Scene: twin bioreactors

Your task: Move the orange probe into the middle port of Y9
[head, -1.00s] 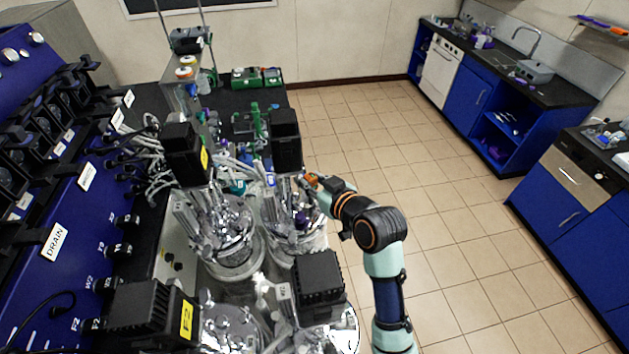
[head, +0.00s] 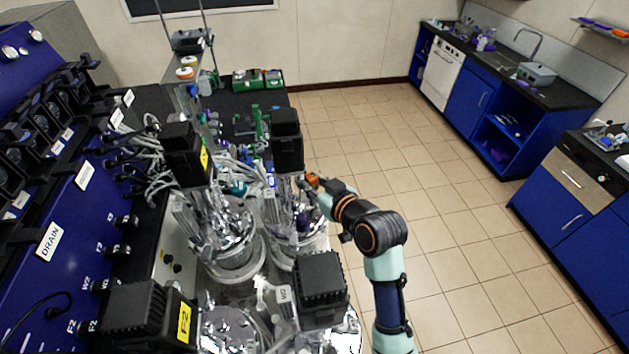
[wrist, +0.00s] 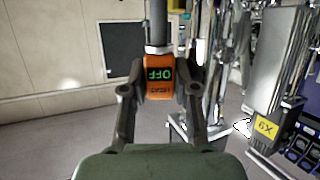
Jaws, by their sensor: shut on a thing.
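The orange probe (wrist: 160,80) is between the fingers of my gripper (wrist: 160,88) in the wrist view. Its display reads OFF, upside down, and a grey metal shaft (wrist: 156,25) extends from it toward the top of the picture. My gripper (head: 319,184) is shut on the probe's orange body (head: 313,180). In the head view it is beside the right rear vessel (head: 302,235), near its lid. A yellow label (wrist: 265,128) shows upside down in the wrist view and seems to read X9. I cannot make out the middle port of Y9.
Black motor heads (head: 287,140) stand over the vessels, with another at the front (head: 320,285). Tubes and cables crowd the left rear vessel (head: 232,240). A blue control panel (head: 60,220) runs along the left. The tiled floor (head: 455,210) to the right is clear.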

